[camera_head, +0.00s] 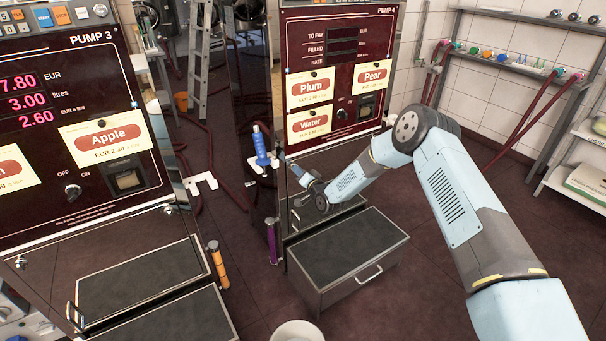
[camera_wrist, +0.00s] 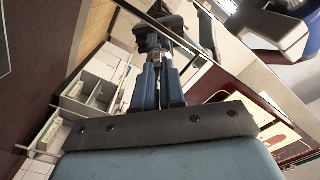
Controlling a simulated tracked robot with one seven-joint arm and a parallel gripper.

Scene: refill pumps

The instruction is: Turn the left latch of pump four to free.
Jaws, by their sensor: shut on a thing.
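Pump four (camera_head: 334,100) stands at the centre of the head view, with Plum, Pear and Water labels on its dark red panel. Below that panel is its mirror-like steel lower front. My arm reaches across it from the right. My gripper (camera_head: 297,173) is at the left upper part of this steel front, where the left latch is.
A grey-topped step box (camera_head: 345,250) with a handle stands in front of pump four. A blue nozzle (camera_head: 261,147) hangs at its left side. Pump three (camera_head: 85,130) stands to the left. A white bucket (camera_head: 297,331) is at the bottom edge. Red hoses and shelves are behind.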

